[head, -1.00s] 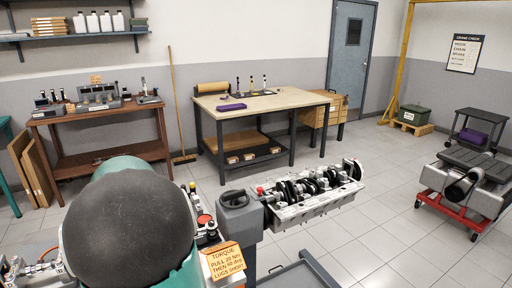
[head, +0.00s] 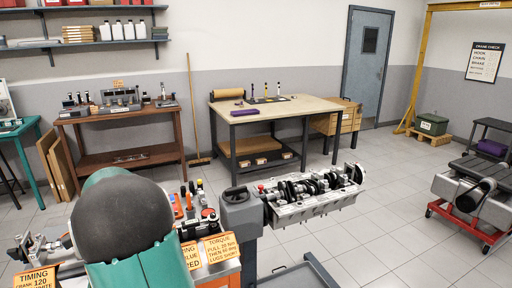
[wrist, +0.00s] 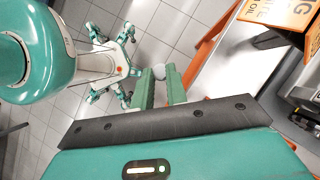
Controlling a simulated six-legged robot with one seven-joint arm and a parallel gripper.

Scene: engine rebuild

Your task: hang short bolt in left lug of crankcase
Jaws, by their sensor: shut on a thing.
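The crankcase (head: 310,207) is a silver block with dark crank parts on top, held on a grey engine stand (head: 241,212) right of centre in the head view. A small red spot shows near its left end; I cannot make out the lugs clearly. My gripper (wrist: 160,82) shows in the wrist view, its green fingers shut on a small rounded grey thing (wrist: 158,72), likely the short bolt. Most of that thing is hidden between the fingers. My gripper does not show in the head view, and the crankcase does not show clearly in the wrist view.
An orange-edged tool cart (head: 222,271) with label cards stands left of the engine stand, partly behind my arm. A wooden-topped workbench (head: 268,107) and a brown bench (head: 120,115) stand behind. A red dolly (head: 465,221) stands right. Floor behind the crankcase is clear.

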